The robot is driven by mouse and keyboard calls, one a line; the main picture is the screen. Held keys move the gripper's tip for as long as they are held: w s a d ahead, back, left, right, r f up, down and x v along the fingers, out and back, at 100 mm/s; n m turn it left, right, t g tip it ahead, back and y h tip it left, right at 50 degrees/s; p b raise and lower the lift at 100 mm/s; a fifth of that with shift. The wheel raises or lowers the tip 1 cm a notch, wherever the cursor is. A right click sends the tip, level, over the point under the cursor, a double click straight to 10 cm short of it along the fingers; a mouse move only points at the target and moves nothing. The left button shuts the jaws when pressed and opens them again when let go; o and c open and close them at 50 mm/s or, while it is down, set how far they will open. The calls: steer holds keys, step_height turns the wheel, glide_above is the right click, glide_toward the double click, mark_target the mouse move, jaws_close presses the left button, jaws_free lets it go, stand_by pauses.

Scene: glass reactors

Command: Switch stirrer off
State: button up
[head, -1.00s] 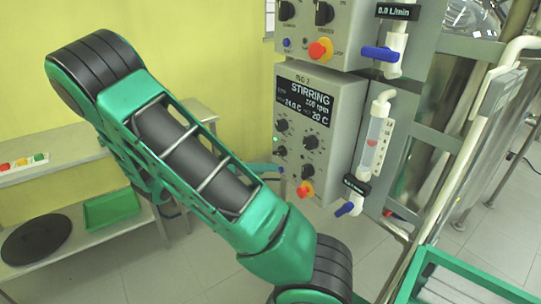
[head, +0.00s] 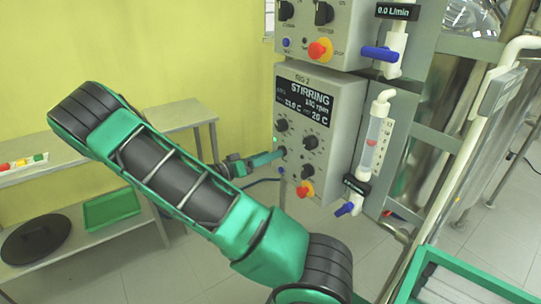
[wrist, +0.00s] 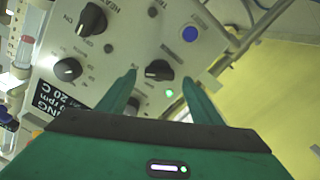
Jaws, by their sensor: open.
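The grey control box (head: 338,100) labelled RIG 2 has a dark display (head: 304,101) reading STIRRING, with an rpm value too small to read surely and 20 C. Several black knobs sit below it. My gripper (head: 279,154) is at the panel's lower left knob in the head view. In the wrist view my gripper (wrist: 159,76) is open, its green fingers on either side of a black knob (wrist: 158,70); contact cannot be told. A lit green lamp (wrist: 169,93) is beside that knob. The knob's label is unreadable, and the fingers partly hide the panel.
A blue button (wrist: 189,34) sits near the knob. A red-and-yellow stop button (head: 305,189) is at the box's bottom. A flowmeter with a blue valve (head: 347,208) stands right of the box. A bench (head: 182,116) stands behind my arm by the wall.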

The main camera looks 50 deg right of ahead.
steer(key=shift+x, duration=1.25)
steer(key=shift+c, duration=0.6)
steer(key=c, duration=0.9)
steer(key=shift+c, duration=0.2)
steer(key=shift+n, duration=0.3)
steer(key=n, duration=1.1)
steer(key=shift+w+a+f, duration=0.1)
steer(key=shift+w+f, duration=0.15)
steer(key=shift+n, duration=0.3)
